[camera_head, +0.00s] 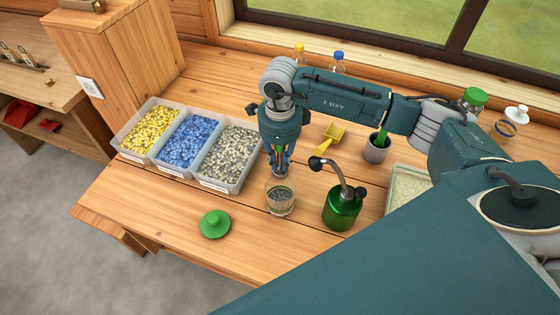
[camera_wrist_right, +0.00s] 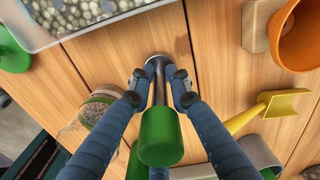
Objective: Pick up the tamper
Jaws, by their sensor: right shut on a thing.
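The tamper has a green handle and a metal shaft and foot. In the right wrist view the tamper (camera_wrist_right: 160,137) is between the two fingers of my right gripper (camera_wrist_right: 159,78), which is shut on its shaft. The green handle points toward the camera and the metal foot toward the wooden table. In the head view my right gripper (camera_head: 280,160) points down just behind the glass jar (camera_head: 280,203); the metal foot (camera_head: 281,173) shows below the fingers. I cannot tell whether it touches the table. My left gripper is not in view.
Bins of yellow (camera_head: 150,130), blue and grey gravel stand left. A green sprayer (camera_head: 342,210) stands right of the jar and a green lid (camera_head: 215,224) lies front left. A yellow scoop (camera_head: 333,133), grey cup (camera_head: 376,152) and sand tray (camera_head: 408,188) are to the right.

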